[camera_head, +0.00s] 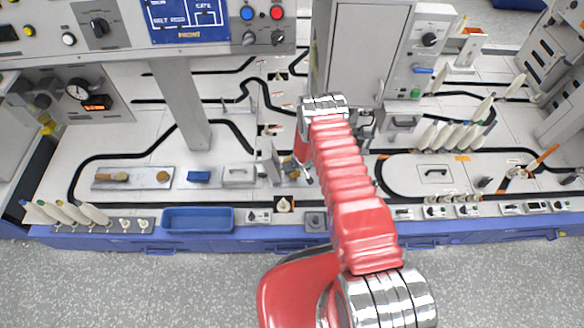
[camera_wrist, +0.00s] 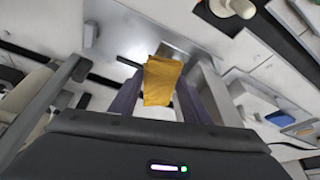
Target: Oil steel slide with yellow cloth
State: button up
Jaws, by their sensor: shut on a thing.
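My gripper (camera_wrist: 160,82) is shut on the yellow cloth (camera_wrist: 163,80), which hangs folded between its two dark fingers in the wrist view. A shiny steel plate, which looks like the steel slide (camera_wrist: 134,28), lies just beyond the cloth. The cloth overlaps the plate's edge in the picture; I cannot tell whether they touch. In the head view the slide appears as a grey metal piece (camera_head: 275,164) on the bench, left of my red arm. There my gripper is small and mostly hidden at the arm's far end.
A blue block (camera_head: 198,177) and a grey metal box (camera_head: 238,174) stand to the left, beside a plate with brass-coloured parts (camera_head: 131,184). A blue tray (camera_head: 197,231) sits at the front edge. A tall grey cabinet (camera_head: 362,52) stands behind my arm. White bobbins stand at both sides.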

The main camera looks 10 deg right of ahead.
aim_at(294, 180)
jog(key=shift+f, duration=1.55)
jog(key=shift+f, duration=0.95)
jog(key=shift+s, duration=0.1)
jog(key=shift+s+a+r, duration=0.1)
jog(key=shift+s+a, duration=0.05)
jog(key=shift+s, duration=0.45)
jog(key=shift+s+a, duration=0.1)
jog(key=shift+s, duration=0.45)
jog(key=shift+w, duration=0.1)
jog(key=shift+w+d, duration=0.25)
jog(key=shift+w, duration=0.9)
jog(key=shift+s, duration=0.15)
